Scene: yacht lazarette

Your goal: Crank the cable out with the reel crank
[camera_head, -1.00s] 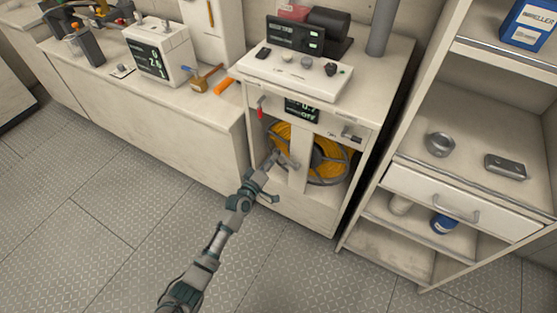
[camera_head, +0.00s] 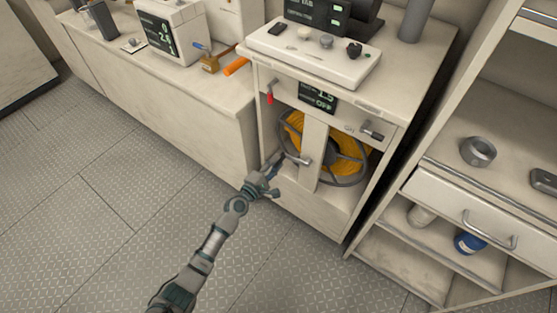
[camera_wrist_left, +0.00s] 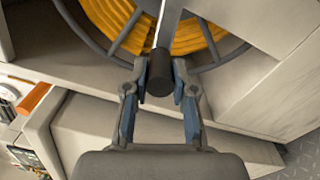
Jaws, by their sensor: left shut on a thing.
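The cable reel (camera_head: 350,180) sits in the open bay of a cream cabinet, wound with yellow-orange cable (camera_head: 292,130). A pale upright post (camera_head: 314,150) stands in front of it. The silver reel crank (camera_head: 300,160) reaches left from the post. My left gripper (camera_head: 278,168) is at the crank's outer end. In the left wrist view, its two fingers (camera_wrist_left: 159,85) are shut on the dark crank handle (camera_wrist_left: 158,70), with the crank's metal arm (camera_wrist_left: 168,25) running up from it. My right gripper is not in view.
A small display (camera_head: 317,97) and a red-handled switch (camera_head: 270,96) are above the bay. An open shelf unit (camera_head: 440,240) with a drawer stands to the right. A low counter (camera_head: 190,115) is to the left. The patterned floor (camera_head: 90,210) in front is clear.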

